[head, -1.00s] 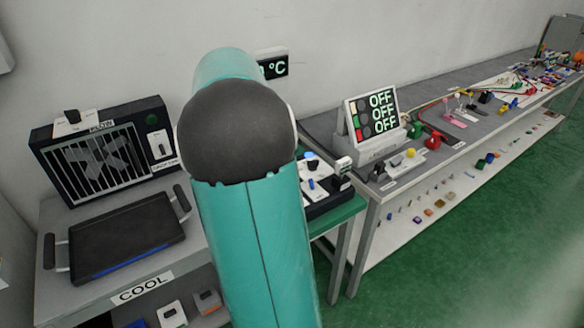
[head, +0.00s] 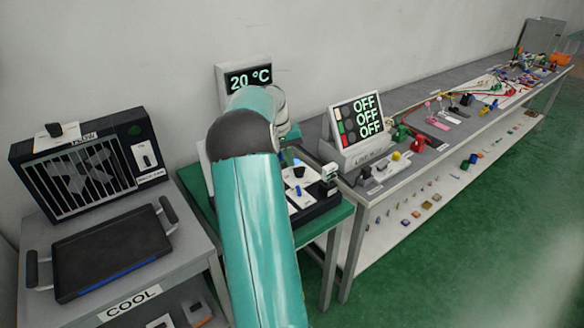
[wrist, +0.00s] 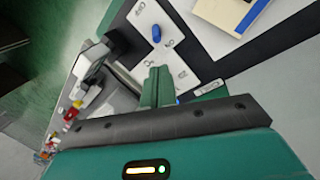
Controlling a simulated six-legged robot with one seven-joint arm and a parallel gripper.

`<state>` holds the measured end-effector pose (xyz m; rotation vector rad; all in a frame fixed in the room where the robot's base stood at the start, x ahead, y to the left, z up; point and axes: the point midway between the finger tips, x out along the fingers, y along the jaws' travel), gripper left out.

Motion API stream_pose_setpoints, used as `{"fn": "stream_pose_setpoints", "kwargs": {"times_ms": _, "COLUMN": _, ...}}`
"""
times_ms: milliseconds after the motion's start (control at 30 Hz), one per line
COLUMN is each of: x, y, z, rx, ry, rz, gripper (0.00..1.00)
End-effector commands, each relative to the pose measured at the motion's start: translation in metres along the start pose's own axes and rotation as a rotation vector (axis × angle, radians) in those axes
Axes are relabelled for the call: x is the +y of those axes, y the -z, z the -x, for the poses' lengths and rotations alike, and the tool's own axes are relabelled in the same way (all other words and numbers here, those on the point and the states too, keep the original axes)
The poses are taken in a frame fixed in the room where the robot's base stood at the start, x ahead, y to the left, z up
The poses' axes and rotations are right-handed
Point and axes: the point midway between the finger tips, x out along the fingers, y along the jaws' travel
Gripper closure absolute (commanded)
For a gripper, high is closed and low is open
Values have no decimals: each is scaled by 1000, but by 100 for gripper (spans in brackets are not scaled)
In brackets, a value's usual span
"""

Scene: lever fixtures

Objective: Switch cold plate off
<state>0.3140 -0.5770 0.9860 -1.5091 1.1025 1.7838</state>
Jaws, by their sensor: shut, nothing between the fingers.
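A black device with a white switch panel (head: 303,198) sits on the green table behind my arm. A second blue piece (wrist: 178,100) shows near my fingertips. My gripper (wrist: 157,84) is shut and empty, and its teal fingers point over the panel. I cannot tell whether they touch it. In the head view my arm hides most of the gripper and part of the device. A display (head: 249,79) on the wall reads 20 °C.
At left a grey bench labelled COOL (head: 128,303) holds a black tray with handles (head: 112,250) and a fan box (head: 85,165). At right a long grey bench holds a sign (head: 357,125) reading OFF three times, and several small parts.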

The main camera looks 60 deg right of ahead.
Motion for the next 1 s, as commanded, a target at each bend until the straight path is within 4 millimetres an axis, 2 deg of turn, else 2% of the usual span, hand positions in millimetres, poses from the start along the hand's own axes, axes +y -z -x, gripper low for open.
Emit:
{"fn": "stream_pose_setpoints", "kwargs": {"times_ms": 300, "x": 0, "y": -1, "z": -58, "rx": -3, "ry": 0, "rz": 0, "gripper": 100}}
{"fn": "stream_pose_setpoints", "kwargs": {"times_ms": 500, "x": 0, "y": 0, "z": -83, "rx": 0, "ry": 0, "rz": 1, "gripper": 100}}
{"fn": "stream_pose_setpoints", "kwargs": {"times_ms": 1000, "x": 0, "y": 0, "z": -88, "rx": 3, "ry": 2, "rz": 0, "gripper": 100}}
